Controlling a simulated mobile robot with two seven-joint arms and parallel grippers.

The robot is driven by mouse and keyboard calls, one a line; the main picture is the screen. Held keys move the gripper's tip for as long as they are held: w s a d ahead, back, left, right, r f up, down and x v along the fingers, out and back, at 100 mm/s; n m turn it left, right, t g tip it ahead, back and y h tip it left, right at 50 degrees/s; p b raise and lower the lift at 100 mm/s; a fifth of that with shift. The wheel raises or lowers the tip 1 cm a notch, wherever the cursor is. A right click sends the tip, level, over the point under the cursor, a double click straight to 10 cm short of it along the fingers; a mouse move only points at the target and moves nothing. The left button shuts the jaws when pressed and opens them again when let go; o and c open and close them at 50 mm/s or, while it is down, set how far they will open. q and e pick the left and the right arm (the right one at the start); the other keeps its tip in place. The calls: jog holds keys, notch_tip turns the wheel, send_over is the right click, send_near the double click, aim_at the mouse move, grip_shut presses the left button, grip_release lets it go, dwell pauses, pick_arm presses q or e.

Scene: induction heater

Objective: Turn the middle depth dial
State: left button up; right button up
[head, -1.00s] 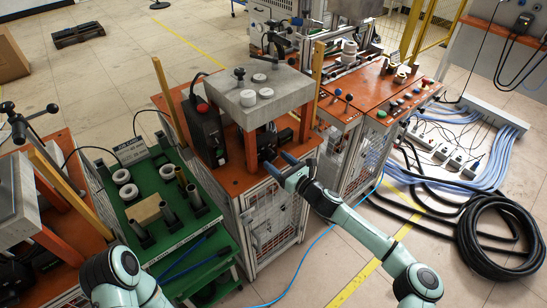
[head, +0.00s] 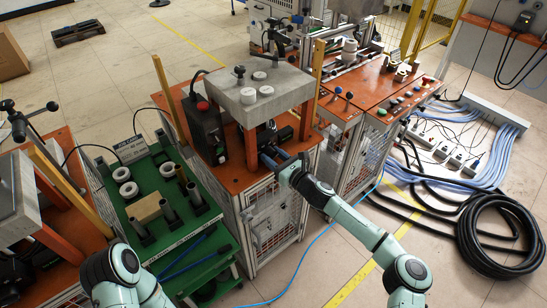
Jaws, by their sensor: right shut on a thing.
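The middle heater station has a grey block (head: 262,92) raised on orange posts above an orange top (head: 222,165). A black unit (head: 283,134) sits under the block. My right gripper (head: 270,156) reaches in from the lower right to the front of this unit. Its blue-grey fingers are shut on a small part there, at the place of the middle depth dial. The dial itself is hidden by the fingers and too small to make out. My left arm shows at the lower left, but its gripper is out of view.
A black box with a red button (head: 202,106) stands left of the block. A green cart (head: 175,225) with rings and cylinders is to the left. Another orange station (head: 345,105) stands behind right. Cables (head: 500,235) lie on the right floor.

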jog(key=n+b, duration=0.3)
jog(key=b, duration=0.1)
jog(key=shift+f, duration=0.2)
jog(key=shift+d+r+n+b, duration=0.1)
jog(key=shift+r+n+b, duration=0.1)
jog(key=shift+n+b, duration=0.75)
pick_arm(q)
jog(key=shift+t, duration=0.4)
jog(key=f, duration=0.3)
jog(key=w+f, duration=0.1)
jog(key=f, duration=0.1)
jog(key=shift+f, duration=0.1)
pick_arm(e)
jog(key=shift+r, duration=0.1)
jog(key=o, duration=1)
pick_arm(q)
jog(key=shift+f, duration=0.15)
pick_arm(e)
jog(key=v, duration=1.3)
jog(key=shift+d, duration=0.15)
jog(key=shift+s+r, duration=0.1)
